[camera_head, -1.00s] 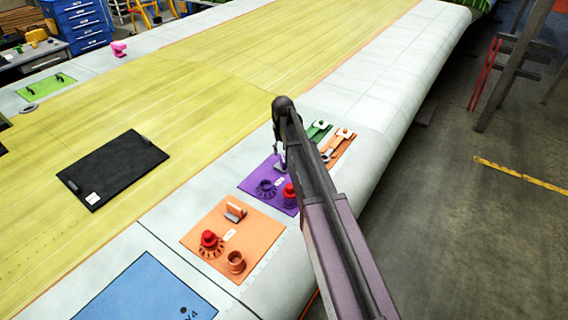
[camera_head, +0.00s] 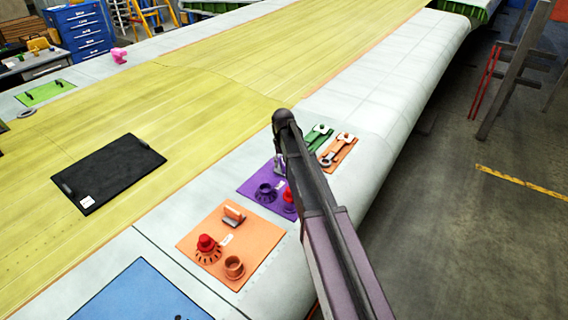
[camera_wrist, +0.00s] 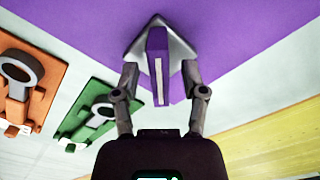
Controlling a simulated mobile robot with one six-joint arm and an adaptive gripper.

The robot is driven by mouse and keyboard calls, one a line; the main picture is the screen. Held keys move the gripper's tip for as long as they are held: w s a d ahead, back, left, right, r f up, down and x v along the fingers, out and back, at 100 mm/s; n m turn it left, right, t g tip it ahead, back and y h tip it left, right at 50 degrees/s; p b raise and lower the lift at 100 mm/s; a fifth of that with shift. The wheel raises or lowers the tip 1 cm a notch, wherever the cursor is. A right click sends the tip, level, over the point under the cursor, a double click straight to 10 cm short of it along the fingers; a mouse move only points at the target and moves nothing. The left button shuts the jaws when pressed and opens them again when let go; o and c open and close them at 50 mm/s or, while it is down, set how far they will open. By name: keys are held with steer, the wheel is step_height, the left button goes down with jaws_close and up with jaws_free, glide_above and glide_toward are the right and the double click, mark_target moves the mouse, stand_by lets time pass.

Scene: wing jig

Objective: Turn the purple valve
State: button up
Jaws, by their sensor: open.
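The purple valve (camera_wrist: 159,48) shows in the wrist view as a flat purple handle with a pale stripe on a grey, flared base. It stands on a purple panel (camera_wrist: 225,25). My gripper (camera_wrist: 160,72) is open, with one finger on each side of the handle. I cannot tell whether either finger touches it. In the head view, my gripper (camera_head: 279,165) is at the far part of the purple panel (camera_head: 250,188), where my arm and gripper largely hide the valve.
The purple panel also carries a dark knob (camera_head: 265,193) and a red button (camera_head: 289,196). An orange panel (camera_head: 255,250) with fittings lies nearer. Green (camera_head: 317,133) and orange (camera_head: 343,150) panels with handles lie beyond. A black plate (camera_head: 110,170) lies left on the wing.

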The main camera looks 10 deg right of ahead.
jaws_close()
steer(key=shift+d, duration=0.2)
steer(key=shift+a, duration=0.15)
steer(key=shift+m, duration=1.7)
steer(key=m, duration=0.5)
steer(key=shift+m, duration=0.3)
